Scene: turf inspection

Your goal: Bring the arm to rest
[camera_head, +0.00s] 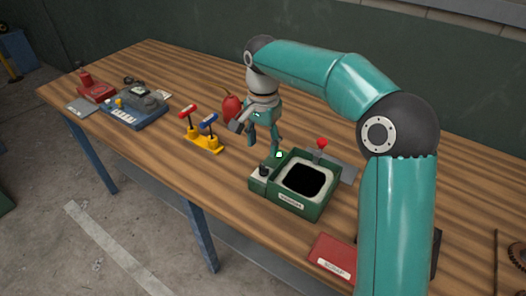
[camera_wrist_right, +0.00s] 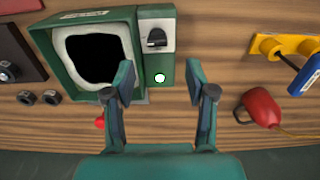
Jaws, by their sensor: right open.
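My right gripper (camera_head: 258,136) hangs above the table, its arm arching in from the right. It is open and empty. Its two fingers also show in the right wrist view (camera_wrist_right: 166,88), spread apart. Beyond them is a green box (camera_head: 318,208) with a black screen in a pale frame, a black knob (camera_wrist_right: 155,38) and a small lit white button (camera_wrist_right: 160,78). In the wrist view the button appears between the fingertips, but I cannot tell the distance. My left gripper is not in view.
A red round object (camera_head: 231,106) with a cord lies behind the gripper. A yellow base with red and blue handles (camera_head: 205,143) stands left. A blue device (camera_head: 137,112) and red items are at the far left. A red box (camera_head: 333,255) lies in front.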

